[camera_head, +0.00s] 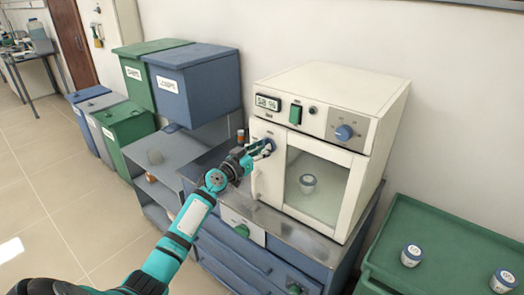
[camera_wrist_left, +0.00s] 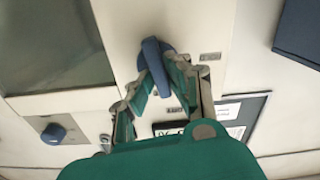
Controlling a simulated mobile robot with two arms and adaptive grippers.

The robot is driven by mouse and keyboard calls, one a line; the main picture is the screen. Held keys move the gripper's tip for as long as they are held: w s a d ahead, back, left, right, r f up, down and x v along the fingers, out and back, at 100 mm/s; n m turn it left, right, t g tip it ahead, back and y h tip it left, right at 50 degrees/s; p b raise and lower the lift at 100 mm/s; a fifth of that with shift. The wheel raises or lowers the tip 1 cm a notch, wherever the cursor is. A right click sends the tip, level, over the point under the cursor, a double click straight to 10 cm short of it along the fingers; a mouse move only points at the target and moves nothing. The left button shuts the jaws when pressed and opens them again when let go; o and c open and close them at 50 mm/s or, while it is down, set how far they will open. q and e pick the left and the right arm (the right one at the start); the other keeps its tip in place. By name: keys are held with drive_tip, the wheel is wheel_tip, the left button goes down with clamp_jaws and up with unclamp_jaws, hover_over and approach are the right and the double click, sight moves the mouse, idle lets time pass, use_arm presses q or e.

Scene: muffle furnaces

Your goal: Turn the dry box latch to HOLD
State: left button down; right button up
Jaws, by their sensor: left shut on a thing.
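The cream dry box (camera_head: 330,98) stands on a metal-topped blue cabinet, its glass door closed. The blue latch (camera_head: 268,145) is at the door's upper left. In the wrist view the latch (camera_wrist_left: 152,58) is an elongated blue knob, standing nearly upright with a slight tilt in that picture. My left gripper (camera_head: 262,150) is at the latch; in the wrist view its fingers (camera_wrist_left: 157,72) are closed on the knob's two sides. Two small labels lie beside the knob, too small to read. My right gripper is out of view.
A blue dial (camera_head: 344,132), a green switch (camera_head: 295,114) and a display (camera_head: 267,103) are on the panel above the door. A green tray (camera_head: 440,240) with two jars is at right. Blue and green bins (camera_head: 190,80) stand at left. A small brown bottle (camera_head: 241,135) stands behind my gripper.

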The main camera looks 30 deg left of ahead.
use_arm(q)
drive_tip(key=shift+a+f+n, duration=0.15)
drive_tip(key=shift+n, duration=3.8)
drive_tip(key=shift+a+f+n, duration=0.1)
drive_tip(key=shift+a+n, duration=0.05)
drive_tip(key=shift+n, duration=4.1)
drive_tip(key=c, duration=1.3)
unclamp_jaws()
drive_tip(key=shift+f, duration=0.1)
drive_tip(key=shift+s, duration=0.1)
drive_tip(key=s, duration=0.8)
drive_tip(key=s+a, duration=0.1)
drive_tip(key=s, duration=0.2)
drive_tip(key=shift+s, duration=0.4)
drive_tip(key=shift+f, duration=0.1)
